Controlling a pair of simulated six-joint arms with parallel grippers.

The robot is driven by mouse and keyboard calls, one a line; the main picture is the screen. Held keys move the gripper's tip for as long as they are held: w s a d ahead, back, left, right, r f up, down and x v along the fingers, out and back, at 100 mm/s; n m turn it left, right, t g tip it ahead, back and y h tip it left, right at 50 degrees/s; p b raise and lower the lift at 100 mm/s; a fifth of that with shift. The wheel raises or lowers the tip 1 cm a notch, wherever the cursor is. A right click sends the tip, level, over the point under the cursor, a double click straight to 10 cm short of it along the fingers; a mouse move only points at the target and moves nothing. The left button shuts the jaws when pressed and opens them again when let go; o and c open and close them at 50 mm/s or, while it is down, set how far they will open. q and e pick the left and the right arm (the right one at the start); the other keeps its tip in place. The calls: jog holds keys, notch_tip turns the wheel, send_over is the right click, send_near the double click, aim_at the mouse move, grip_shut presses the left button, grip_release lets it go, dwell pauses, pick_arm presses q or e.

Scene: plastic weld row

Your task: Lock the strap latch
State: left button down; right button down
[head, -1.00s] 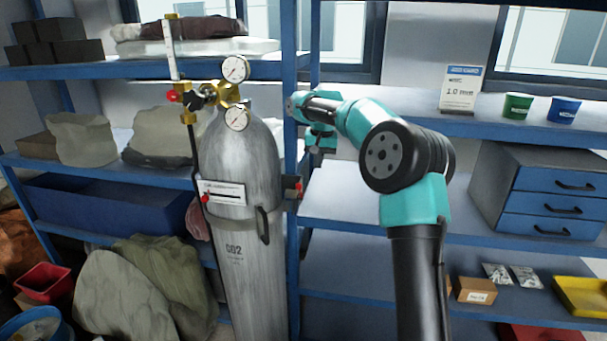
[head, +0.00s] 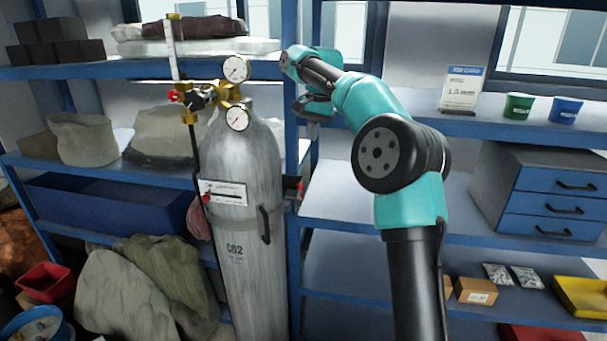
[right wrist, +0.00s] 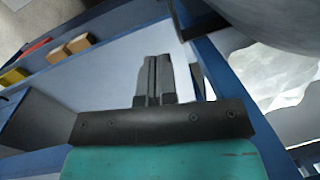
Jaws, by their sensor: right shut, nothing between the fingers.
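The grey CO2 cylinder (head: 240,165) stands upright against the blue rack in the head view. A strap (head: 232,229) runs around its middle, with a dark curved handle (head: 264,224) on its front. A small dark fitting with a red part (head: 297,189) sits at the cylinder's right side, by the rack post. My right gripper is shut and empty in the right wrist view (right wrist: 153,80). In the head view the end of my right arm is above and to the right of the strap, apart from it; its fingertips cannot be made out. My left gripper is out of view.
Two gauges (head: 236,69) and a brass valve (head: 228,92) top the cylinder. The blue rack post (head: 290,120) stands close behind its right side. A blue drawer unit (head: 550,190) is on the right shelf. The shelf space (head: 340,197) right of the cylinder is clear.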

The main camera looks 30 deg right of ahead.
send_near(301, 192)
jog(key=w+d+f, duration=0.2)
jog(key=w, duration=0.1)
jog(key=shift+s+a+f, duration=1)
jog(key=shift+a+f, duration=0.1)
jog(key=shift+a, duration=0.1)
